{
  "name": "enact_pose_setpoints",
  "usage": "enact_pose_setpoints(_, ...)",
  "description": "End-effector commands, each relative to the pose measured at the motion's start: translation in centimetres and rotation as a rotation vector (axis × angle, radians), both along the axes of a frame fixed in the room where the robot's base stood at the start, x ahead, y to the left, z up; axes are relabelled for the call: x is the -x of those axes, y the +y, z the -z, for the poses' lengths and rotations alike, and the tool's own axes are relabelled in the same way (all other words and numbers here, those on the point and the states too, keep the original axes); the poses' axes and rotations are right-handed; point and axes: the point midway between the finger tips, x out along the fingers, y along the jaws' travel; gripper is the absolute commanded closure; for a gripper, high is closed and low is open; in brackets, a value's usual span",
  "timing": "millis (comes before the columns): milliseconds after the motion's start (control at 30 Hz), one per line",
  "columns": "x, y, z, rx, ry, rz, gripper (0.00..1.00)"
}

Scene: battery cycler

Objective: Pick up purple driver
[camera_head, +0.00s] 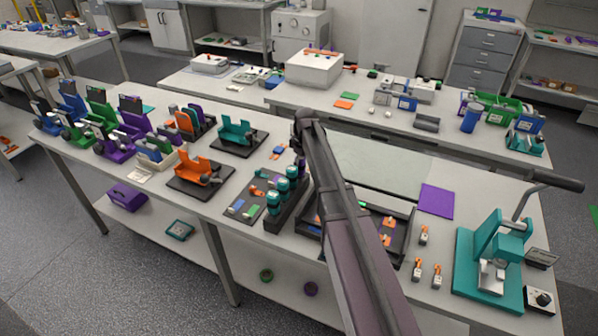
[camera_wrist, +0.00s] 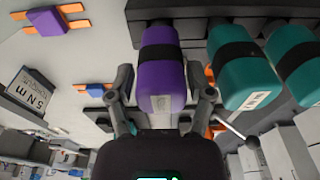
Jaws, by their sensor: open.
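The purple driver (camera_wrist: 163,68) has a dark band around it and a pale label. It stands in a dark rack (camera_wrist: 225,9) at the end of a row of teal drivers (camera_wrist: 243,68). My gripper (camera_wrist: 162,90) is open, with one finger on each side of the purple driver. I cannot tell whether either finger touches it. In the head view, my arm comes down over the far end of the rack (camera_head: 287,214), and the purple driver is mostly hidden there. The teal drivers (camera_head: 281,188) show in front of my gripper (camera_head: 302,140).
A teal driver stands close beside my right finger in the wrist view. A sign reading 5 N m (camera_wrist: 30,92) and a purple-and-orange part (camera_wrist: 47,20) lie to the left. A teal press (camera_head: 490,255) stands at the table's right end.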

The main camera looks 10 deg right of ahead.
Motion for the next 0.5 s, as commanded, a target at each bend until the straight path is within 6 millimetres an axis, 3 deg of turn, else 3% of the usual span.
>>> enact_pose_setpoints(467, 0.01, 0.01, -0.04, 0.000, 0.000, 0.000, 0.33)
enact_pose_setpoints(500, 0.01, 0.01, -0.04, 0.000, 0.000, 0.000, 0.42)
